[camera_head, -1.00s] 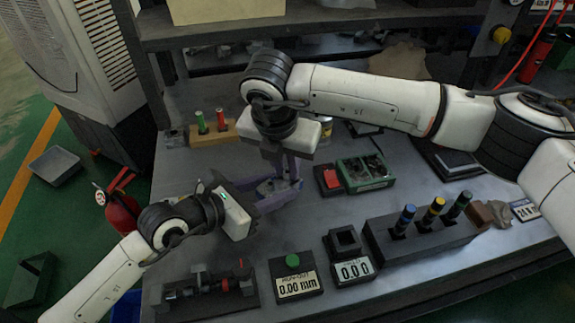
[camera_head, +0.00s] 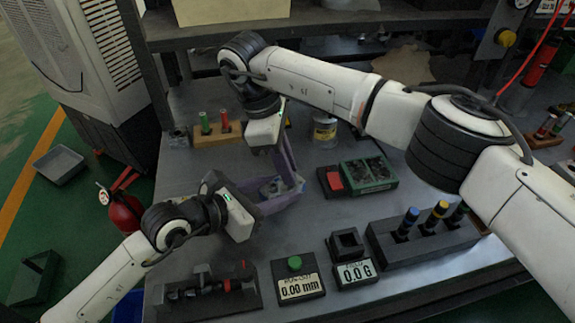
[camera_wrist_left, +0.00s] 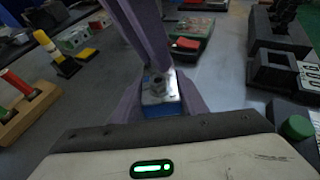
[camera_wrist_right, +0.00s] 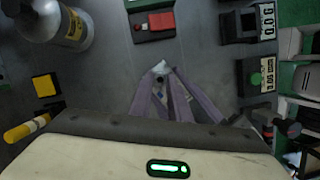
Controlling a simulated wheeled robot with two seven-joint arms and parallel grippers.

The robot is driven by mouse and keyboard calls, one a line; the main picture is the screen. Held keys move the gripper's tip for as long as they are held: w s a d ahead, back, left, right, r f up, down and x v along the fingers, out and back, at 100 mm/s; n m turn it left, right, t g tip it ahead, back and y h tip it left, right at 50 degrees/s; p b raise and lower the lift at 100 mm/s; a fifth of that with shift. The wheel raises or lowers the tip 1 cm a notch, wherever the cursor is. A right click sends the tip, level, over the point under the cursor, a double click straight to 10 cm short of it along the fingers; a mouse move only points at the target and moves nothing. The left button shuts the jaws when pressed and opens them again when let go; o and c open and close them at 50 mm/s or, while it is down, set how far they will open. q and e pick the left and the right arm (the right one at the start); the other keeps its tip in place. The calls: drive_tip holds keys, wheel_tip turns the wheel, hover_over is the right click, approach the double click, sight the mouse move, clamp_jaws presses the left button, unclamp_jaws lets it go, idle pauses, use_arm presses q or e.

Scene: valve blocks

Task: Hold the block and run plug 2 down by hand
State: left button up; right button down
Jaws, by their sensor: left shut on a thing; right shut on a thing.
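The valve block (camera_wrist_left: 160,96), silver on top with a blue side, is held between the purple fingers of my left gripper (camera_wrist_left: 160,105). In the head view the block (camera_head: 270,188) shows partly behind the fingers, above the bench. My right gripper (camera_wrist_right: 162,82) reaches the block's top from above, its purple fingers closed together there. It is shut on a small plug at the top face; the plug is mostly hidden by the fingertips, and I cannot read its number or how deep it sits.
A black rack (camera_head: 425,240) with several banded tools stands at the right. Near the front are a gauge with a green button (camera_head: 298,278), a scale (camera_head: 350,262) and a dark fixture (camera_head: 205,295). A green tray (camera_head: 368,175), a red-topped box (camera_head: 331,181) and a wooden plug holder (camera_head: 217,134) stand behind.

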drive_tip(key=shift+d+f, duration=0.1)
drive_tip(key=shift+f, duration=0.05)
drive_tip(key=c, duration=1.6)
unclamp_jaws()
drive_tip(key=v, duration=1.2)
use_arm(q)
drive_tip(key=o, duration=1.5)
